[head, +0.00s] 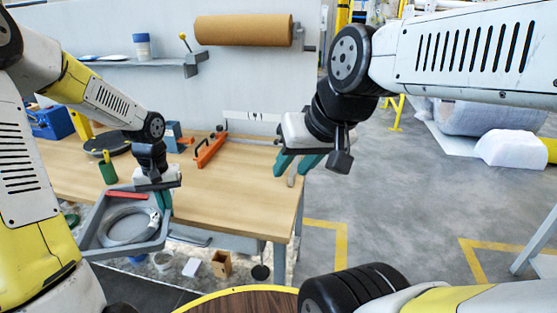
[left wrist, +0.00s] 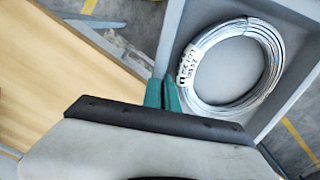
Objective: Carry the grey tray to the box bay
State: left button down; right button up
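The grey tray (head: 130,249) hangs in the air off the front left of the wooden workbench, slightly tilted. A coil of pale wire (head: 128,227) lies in it; in the left wrist view the coil (left wrist: 270,75) carries a white printed label. My left gripper (head: 166,203) is shut on the tray's wall at its right side; its green fingers (left wrist: 162,95) straddle the wall in the left wrist view. My right gripper (head: 298,164) is over the bench's right end, with its green fingers apart and nothing between them. I cannot tell which marked place is the box bay.
The workbench (head: 240,180) carries an orange-red tool (head: 210,150), a green cup (head: 108,168) and a dark round plate (head: 106,141). A small open cardboard box (head: 221,264) sits below it. Yellow floor lines (head: 338,240) mark areas at right, where the floor is mostly clear.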

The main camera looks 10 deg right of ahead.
aim_at(260, 165)
jog(key=i+l, duration=0.15)
jog(key=l, duration=0.15)
jog(key=i+l, duration=0.1)
jog(key=l, duration=0.25)
jog(key=i+l+z, duration=0.1)
jog(key=l, duration=0.2)
jog(key=i+l, duration=0.15)
jog(key=l, duration=0.2)
